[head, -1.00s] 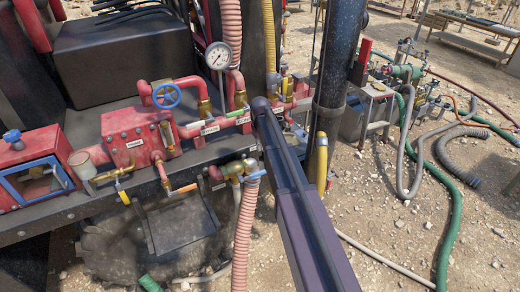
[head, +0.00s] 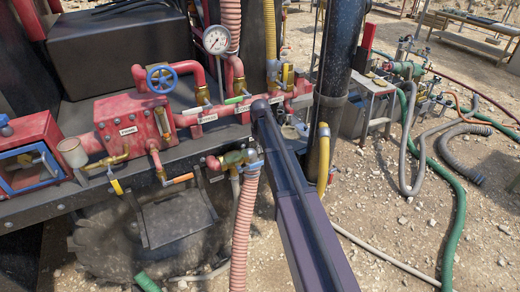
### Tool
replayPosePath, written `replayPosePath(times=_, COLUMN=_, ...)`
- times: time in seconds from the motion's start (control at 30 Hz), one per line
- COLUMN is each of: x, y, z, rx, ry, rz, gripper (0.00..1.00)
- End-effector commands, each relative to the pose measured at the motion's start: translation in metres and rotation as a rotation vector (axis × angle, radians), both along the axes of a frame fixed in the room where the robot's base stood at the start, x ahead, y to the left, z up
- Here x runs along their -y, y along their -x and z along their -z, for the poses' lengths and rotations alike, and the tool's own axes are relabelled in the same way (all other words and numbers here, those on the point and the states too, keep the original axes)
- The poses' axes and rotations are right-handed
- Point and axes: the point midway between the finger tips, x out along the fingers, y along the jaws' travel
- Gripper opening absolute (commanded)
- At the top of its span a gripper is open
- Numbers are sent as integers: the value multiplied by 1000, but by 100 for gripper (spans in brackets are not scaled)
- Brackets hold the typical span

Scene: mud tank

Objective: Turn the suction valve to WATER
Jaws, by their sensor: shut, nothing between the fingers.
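My dark arm link reaches up from the bottom to just right of the green-and-brass valve. My gripper does not show; the link covers that area.
A red box (head: 116,116) with a blue handwheel (head: 162,78) and a pressure gauge (head: 216,40) stand on the deck. A dark column (head: 342,60) and yellow hose (head: 324,165) are right of my arm. Green hose (head: 458,210) crosses the stony ground, which has free room at lower right.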

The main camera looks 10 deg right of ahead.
Motion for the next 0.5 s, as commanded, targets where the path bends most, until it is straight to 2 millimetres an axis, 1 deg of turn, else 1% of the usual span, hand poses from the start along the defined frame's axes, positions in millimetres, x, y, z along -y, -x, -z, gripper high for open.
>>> replayPosePath(times=0.03, x=0, y=0, z=8, rx=0, ry=0, rz=0, gripper=0)
replayPosePath(times=0.5, x=0, y=0, z=42, rx=0, ry=0, rz=0, gripper=0)
